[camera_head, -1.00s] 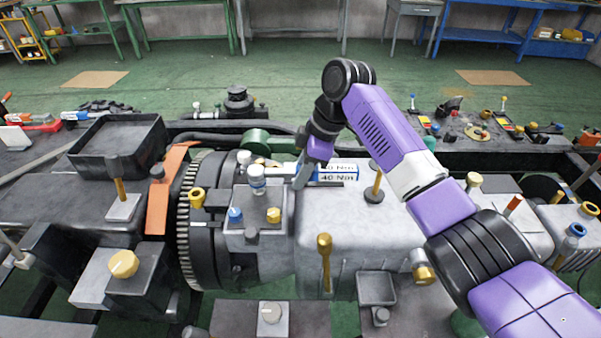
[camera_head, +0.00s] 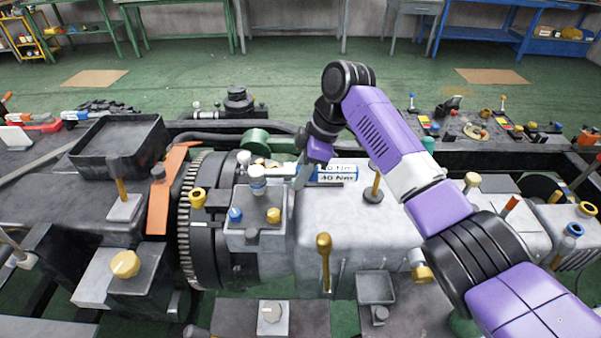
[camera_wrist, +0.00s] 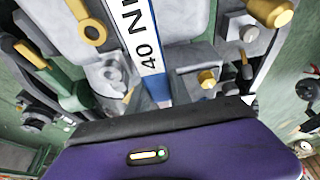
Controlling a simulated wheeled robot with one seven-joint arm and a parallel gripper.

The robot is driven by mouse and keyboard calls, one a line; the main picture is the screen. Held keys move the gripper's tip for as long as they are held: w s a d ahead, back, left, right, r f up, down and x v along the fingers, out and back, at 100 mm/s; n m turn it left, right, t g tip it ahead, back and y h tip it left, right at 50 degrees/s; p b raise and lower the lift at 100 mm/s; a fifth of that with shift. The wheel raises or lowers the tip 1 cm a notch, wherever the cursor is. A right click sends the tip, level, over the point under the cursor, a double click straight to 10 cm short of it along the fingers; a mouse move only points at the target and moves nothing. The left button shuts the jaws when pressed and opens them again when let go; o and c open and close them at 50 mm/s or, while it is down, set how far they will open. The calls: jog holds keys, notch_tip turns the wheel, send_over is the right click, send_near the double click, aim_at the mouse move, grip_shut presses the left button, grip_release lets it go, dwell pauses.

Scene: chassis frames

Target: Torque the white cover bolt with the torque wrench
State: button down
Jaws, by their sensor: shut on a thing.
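The torque wrench (camera_head: 336,177) has a blue and white label reading 40 Nm; the label also shows large in the wrist view (camera_wrist: 147,52). My gripper (camera_head: 301,180) is shut on the wrench, just left of the label. The wrench lies roughly level above the grey housing. Its left end reaches a white-topped bolt with a blue band (camera_head: 257,176) on the grey block (camera_head: 245,240). I cannot tell whether the wrench is seated on it. Another white cap (camera_head: 244,157) stands just behind. In the wrist view my purple gripper body hides the lower part.
Gold and blue knobs (camera_head: 273,215) stand on the same block. A toothed ring (camera_head: 190,225) and an orange lever (camera_head: 160,200) are to the left. Upright gold-topped pins (camera_head: 324,260) rise from the housing nearby. A black tray (camera_head: 120,145) stands at the back left.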

jog(key=shift+f, duration=0.9)
dwell(2.0)
jog(key=shift+s+a+m+t+p, duration=0.15)
jog(key=shift+s+m+t+p, duration=0.25)
jog(key=shift+s+m+p, duration=1.65)
jog(key=shift+a+r+m+t+p, duration=0.1)
jog(key=shift+a+m+t+p, duration=0.35)
jog(key=shift+p, duration=2.5)
jog(key=shift+s+h+p, duration=0.25)
jog(key=shift+h+p, duration=0.05)
jog(key=shift+p, duration=0.05)
jog(key=shift+a+m, duration=0.1)
jog(key=shift+m, duration=0.2)
